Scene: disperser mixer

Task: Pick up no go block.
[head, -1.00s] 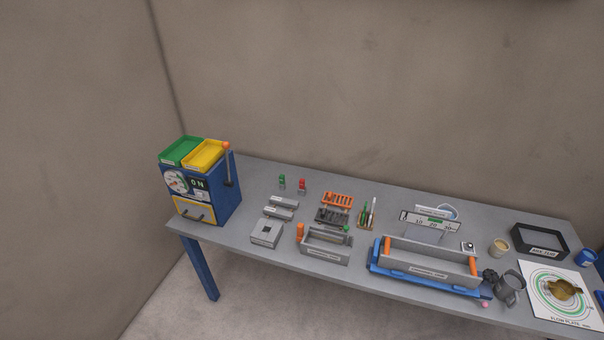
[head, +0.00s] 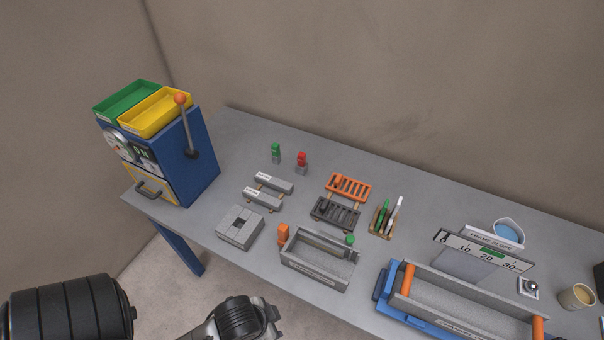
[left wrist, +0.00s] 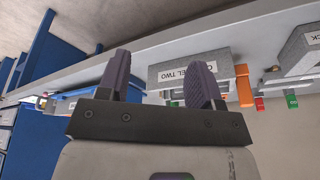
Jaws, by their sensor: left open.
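A small red-topped block (head: 301,163), the likely no go block, stands upright at the back of the bench, right of a similar green-topped block (head: 276,154). No label on either is readable. In the head view parts of my left arm show at the bottom left; its fingertips cannot be made out there. In the left wrist view my left gripper (left wrist: 160,82) is open, with nothing between its two dark fingers. Small red (left wrist: 259,103) and green (left wrist: 291,101) pieces show to its right; I cannot tell if they are these blocks. My right gripper is not in view.
Two grey labelled bars (head: 268,191), a grey square block (head: 240,228) and a grey channel box (head: 318,262) lie nearer the front. Orange (head: 348,187) and black (head: 335,212) racks stand right of the bars. A blue machine (head: 185,160) stands at the left end.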

